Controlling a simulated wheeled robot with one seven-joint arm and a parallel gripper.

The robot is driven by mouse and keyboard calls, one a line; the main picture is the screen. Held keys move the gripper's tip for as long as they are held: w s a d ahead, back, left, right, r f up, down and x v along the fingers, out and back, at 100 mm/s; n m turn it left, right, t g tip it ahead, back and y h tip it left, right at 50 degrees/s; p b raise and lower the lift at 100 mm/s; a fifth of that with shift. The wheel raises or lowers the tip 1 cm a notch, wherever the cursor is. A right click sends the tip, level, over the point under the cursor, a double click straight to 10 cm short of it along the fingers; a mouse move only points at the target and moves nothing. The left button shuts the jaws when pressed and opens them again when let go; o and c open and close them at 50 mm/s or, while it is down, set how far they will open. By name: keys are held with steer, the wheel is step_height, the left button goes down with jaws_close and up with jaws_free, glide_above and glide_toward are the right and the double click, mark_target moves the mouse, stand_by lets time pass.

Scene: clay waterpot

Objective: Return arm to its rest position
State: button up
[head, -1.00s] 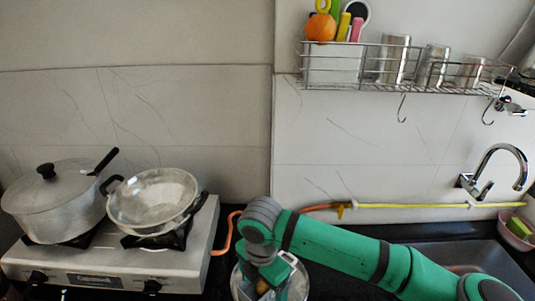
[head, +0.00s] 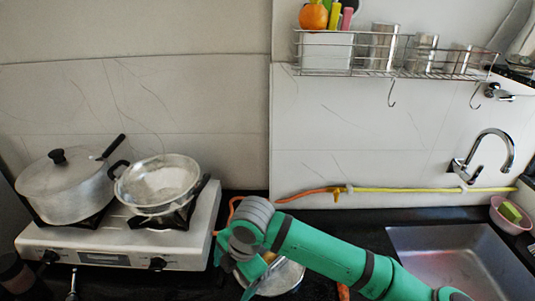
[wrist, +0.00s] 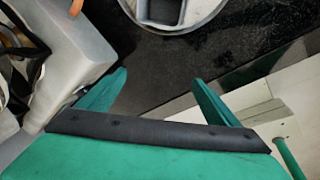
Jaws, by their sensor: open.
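My green arm reaches across the dark counter from the lower right in the head view. My gripper (wrist: 160,78) is open in the wrist view, with its two green fingers apart and nothing between them. In the head view the wrist is bent down beside a round metal vessel (head: 283,277), which it partly hides; the fingertips are not clear there. In the wrist view a round grey vessel (wrist: 203,14) with a squarish dark thing inside lies beyond the fingers, apart from them.
A white stove (head: 115,243) with a lidded pot (head: 65,190) and a pan (head: 158,185) stands left. The sink (head: 455,265) and faucet (head: 497,140) are right. A wire rack (head: 390,55) hangs above. In the wrist view the stove's pale side (wrist: 75,65) is close to the left finger.

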steer(key=a+r+m+t+y, duration=0.1)
steer(key=a+r+y, duration=0.25)
steer(key=a, duration=0.55)
steer(key=a+r+m+t+y, duration=0.1)
steer(key=a+r+y, duration=0.25)
steer(key=a, duration=0.45)
steer(key=w+a+r+m+t+y, duration=0.3)
steer(key=a+r+m+t+y, duration=0.1)
steer(key=r+m+t+y, duration=0.35)
steer(key=s+d+f+m+t+h, duration=0.4)
steer(key=d+f+m+h, duration=0.3)
steer(key=d+f+m, duration=0.15)
steer(key=s+d+f+m+t+h, duration=0.4)
steer(key=d+f+m+h, duration=0.25)
steer(key=f+m, duration=0.2)
steer(key=s+d+f+g+h, duration=0.1)
steer(key=s+d+f, duration=0.1)
steer(key=s+d, duration=0.3)
steer(key=s+d+f+g+h, duration=0.1)
steer(key=s+d+f, duration=0.2)
steer(key=s, duration=0.9)
steer(key=s+d+f+g+h, duration=0.1)
steer(key=s+d+f, duration=0.1)
steer(key=s+d, duration=0.5)
steer(key=shift+s+f+h, duration=0.4)
steer(key=shift+s, duration=0.3)
